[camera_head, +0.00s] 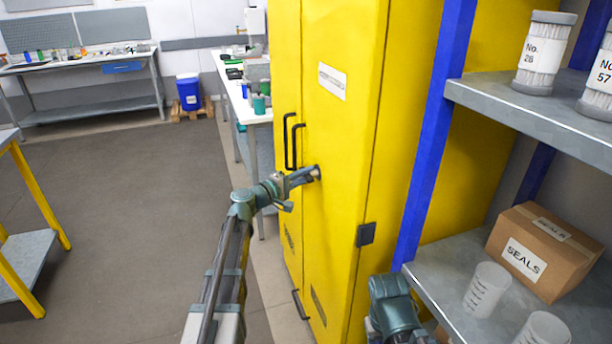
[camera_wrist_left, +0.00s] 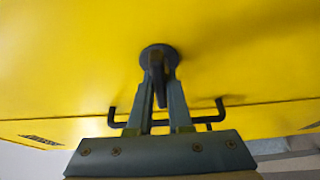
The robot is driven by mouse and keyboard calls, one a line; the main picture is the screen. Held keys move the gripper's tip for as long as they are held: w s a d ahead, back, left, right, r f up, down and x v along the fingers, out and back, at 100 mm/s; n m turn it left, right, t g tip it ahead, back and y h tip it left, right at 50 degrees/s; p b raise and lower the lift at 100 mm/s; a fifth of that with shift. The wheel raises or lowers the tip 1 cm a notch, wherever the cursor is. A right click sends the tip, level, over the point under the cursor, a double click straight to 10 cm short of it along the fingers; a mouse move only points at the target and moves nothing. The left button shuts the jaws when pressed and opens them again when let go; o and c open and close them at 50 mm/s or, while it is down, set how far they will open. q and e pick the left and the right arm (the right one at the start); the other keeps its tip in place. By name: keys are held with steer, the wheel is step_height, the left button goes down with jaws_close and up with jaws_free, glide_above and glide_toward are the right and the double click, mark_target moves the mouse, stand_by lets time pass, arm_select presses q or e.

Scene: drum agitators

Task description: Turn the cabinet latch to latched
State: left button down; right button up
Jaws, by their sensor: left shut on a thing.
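The yellow cabinet (camera_head: 340,130) stands upright in the middle of the head view, its doors shut. The cabinet latch (camera_wrist_left: 158,58) is a dark round base with a narrow lever, seen at the top middle of the left wrist view. My left gripper (camera_head: 312,173) reaches the cabinet front; it also shows in the left wrist view (camera_wrist_left: 158,85), its fingers on either side of the latch lever and shut on it. In the head view the fingers mostly hide the latch. My right arm shows at the bottom, but its fingers are out of view.
Black door handles (camera_head: 294,143) stick out just beside the latch. A blue-posted shelf (camera_head: 470,265) with a seals box (camera_head: 543,250) and clear beakers (camera_head: 487,290) stands close on the right. A workbench (camera_head: 250,110) lies behind the cabinet. The floor at left is open.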

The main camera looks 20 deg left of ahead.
arm_select(q)
steer(key=shift+f+m+h+b, duration=0.2)
steer(key=shift+m+h+b, duration=0.1)
steer(key=shift+m+b, duration=0.5)
steer(key=m+t+b, duration=0.1)
steer(key=m+b, duration=0.1)
steer(key=shift+m+h, duration=0.3)
steer(key=shift+h, duration=0.1)
steer(key=m+h+b, duration=0.1)
steer(key=m+b, duration=0.1)
steer(key=m, duration=0.2)
steer(key=shift+h, duration=0.3)
steer(key=m+h+b, duration=0.1)
steer(key=m, duration=0.2)
steer(key=shift+w+m+h, duration=0.1)
steer(key=shift+m+h, duration=0.2)
steer(key=m+h, duration=0.1)
steer(key=m, duration=0.1)
steer(key=m+g+h+b, duration=0.1)
steer(key=m, duration=0.2)
steer(key=shift+a+r, duration=0.1)
steer(key=shift+r, duration=0.05)
steer(key=shift+m+g+h+b, duration=0.2)
steer(key=shift+m+g+h, duration=0.35)
steer(key=shift+m, duration=0.75)
steer(key=shift+m+g+h+b, duration=0.15)
steer(key=shift+m+g+h, duration=0.35)
steer(key=shift+m, duration=1.1)
